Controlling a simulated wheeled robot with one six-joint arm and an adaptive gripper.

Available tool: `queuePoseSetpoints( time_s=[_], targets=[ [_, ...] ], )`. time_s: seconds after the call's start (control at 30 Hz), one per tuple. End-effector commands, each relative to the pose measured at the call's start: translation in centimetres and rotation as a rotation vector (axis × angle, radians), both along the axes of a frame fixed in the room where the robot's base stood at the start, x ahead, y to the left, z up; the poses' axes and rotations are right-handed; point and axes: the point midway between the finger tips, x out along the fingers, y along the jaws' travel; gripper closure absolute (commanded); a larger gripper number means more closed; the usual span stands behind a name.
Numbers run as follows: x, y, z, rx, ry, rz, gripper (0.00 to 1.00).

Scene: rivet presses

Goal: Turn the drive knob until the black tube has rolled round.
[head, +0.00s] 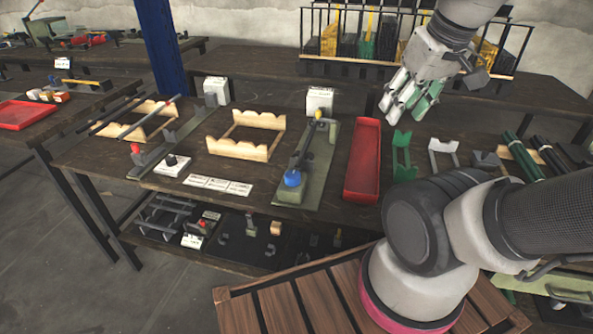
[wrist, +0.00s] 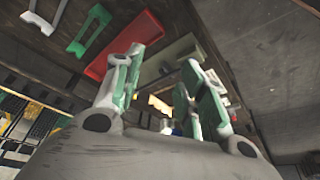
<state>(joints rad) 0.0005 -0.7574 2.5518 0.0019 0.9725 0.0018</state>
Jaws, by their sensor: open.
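My gripper (head: 403,108) is open and empty, raised above the back right of the table in the head view. Its parted green-padded fingers also show in the wrist view (wrist: 160,68). A thin black tube (head: 113,117) lies at a slant at the left wooden cradle (head: 151,107). A small black knob (head: 171,159) sits on a white block in front of that cradle. A blue knob (head: 292,178) stands at the front of the green press (head: 318,155). I cannot tell for sure which is the drive knob. My gripper is far from the tube and both knobs.
A red tray (head: 364,160), a green bracket (head: 403,157) and a grey bracket (head: 443,152) stand right of the press. A second wooden cradle (head: 265,119) is empty. White labels (head: 218,185) lie at the front edge. A blue post (head: 163,48) rises behind the table.

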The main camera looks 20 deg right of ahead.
Motion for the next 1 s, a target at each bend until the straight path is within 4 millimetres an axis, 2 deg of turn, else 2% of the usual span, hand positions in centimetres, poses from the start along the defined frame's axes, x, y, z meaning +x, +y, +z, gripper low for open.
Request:
queuePoseSetpoints(
  time_s=[0.47,0.6,0.77,1.0],
  targets=[
    [0.0,0.0,0.0,0.000,0.000,0.000,0.60],
    [0.2,0.4,-0.2,0.000,0.009,0.017,0.38],
    [1.4,1.6,-2.5,-0.005,0.130,0.077,0.37],
    [6.0,5.3,-7.6,-0.028,0.362,0.156,0.37]
  ],
)
